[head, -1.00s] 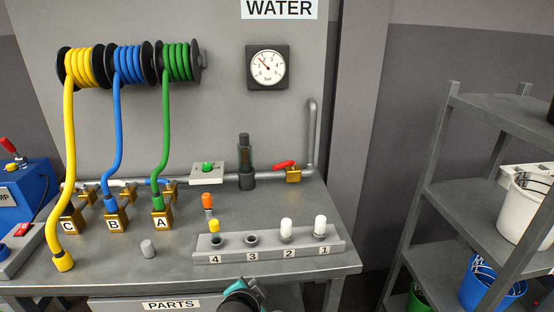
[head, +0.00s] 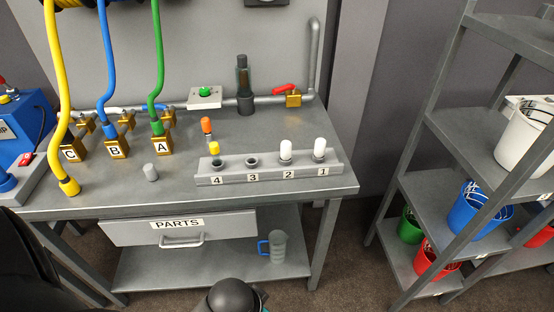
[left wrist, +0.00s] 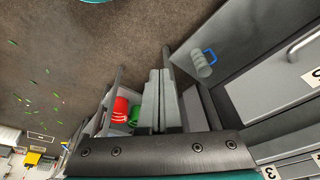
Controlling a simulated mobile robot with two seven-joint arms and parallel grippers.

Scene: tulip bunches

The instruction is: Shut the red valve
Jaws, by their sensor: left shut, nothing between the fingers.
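The red valve (head: 284,89) is in the head view at the back right of the bench. Its red lever sits on a brass body (head: 293,100) on the grey pipe, roughly along the pipe and slightly tilted. My left gripper's two grey fingers (left wrist: 160,73) show in the left wrist view, shut together with nothing between them. They are away from the valve, with floor and shelving beyond them. The valve is not in the left wrist view. A dark rounded part of my arm shows at the bottom of the head view. My right gripper is not in view.
A dark bottle-like fitting (head: 244,85) and a green-knobbed box (head: 205,97) stand left of the valve. A drawer (head: 130,233) and jug (head: 278,246) are below. Shelving (head: 440,125) stands right.

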